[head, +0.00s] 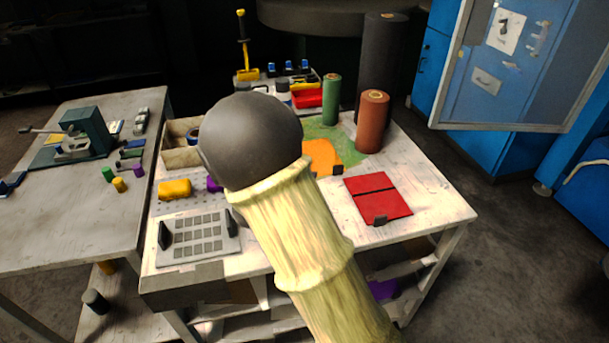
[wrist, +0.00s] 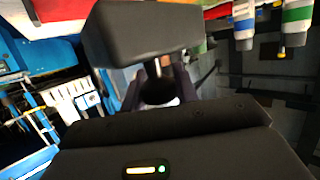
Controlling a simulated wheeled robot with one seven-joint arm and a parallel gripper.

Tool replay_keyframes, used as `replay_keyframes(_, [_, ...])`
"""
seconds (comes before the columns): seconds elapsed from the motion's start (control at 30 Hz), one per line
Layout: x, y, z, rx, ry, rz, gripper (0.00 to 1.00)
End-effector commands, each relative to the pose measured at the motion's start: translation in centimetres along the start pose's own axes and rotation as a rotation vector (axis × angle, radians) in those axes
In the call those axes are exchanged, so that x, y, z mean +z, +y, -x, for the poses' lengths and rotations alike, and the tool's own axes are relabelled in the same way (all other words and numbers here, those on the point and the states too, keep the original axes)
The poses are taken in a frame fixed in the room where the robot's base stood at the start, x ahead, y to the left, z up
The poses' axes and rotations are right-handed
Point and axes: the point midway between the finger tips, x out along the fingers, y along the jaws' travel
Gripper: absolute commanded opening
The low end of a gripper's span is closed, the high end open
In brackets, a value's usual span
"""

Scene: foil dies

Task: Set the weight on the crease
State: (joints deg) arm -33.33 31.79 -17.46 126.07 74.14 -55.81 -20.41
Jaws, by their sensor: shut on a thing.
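In the wrist view, my gripper (wrist: 160,82) is shut on a dark grey block with rounded edges, which I take as the weight (wrist: 138,28). Its broad body sits beyond the fingertips, with a thin stem between. In the head view my own arm hides the gripper and the held block. A red sheet (head: 392,205) lies flat on the white table, right of my arm. A dark line, apparently the crease (head: 376,190), runs across it. A small dark block (head: 380,220) sits at the sheet's front edge. I cannot tell the held block's height over the table.
An orange sheet (head: 318,154) with a small dark block (head: 337,170) lies on a green mat (head: 352,136). A brown roll (head: 372,122) and a green roll (head: 331,98) stand behind. A perforated grey plate (head: 198,238) is front left. Bare tabletop (head: 440,200) lies right of the red sheet.

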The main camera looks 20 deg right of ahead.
Motion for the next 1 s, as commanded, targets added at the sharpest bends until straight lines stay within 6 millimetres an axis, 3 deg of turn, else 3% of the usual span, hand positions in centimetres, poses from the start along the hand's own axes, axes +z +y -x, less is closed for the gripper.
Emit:
replay_keyframes(0.5, [-3.8,0.3,-1.5,-0.109,0.003,0.035,0.0])
replay_keyframes(1.0, [-4.6,0.1,-2.1,-0.345,0.002,0.109,0.0])
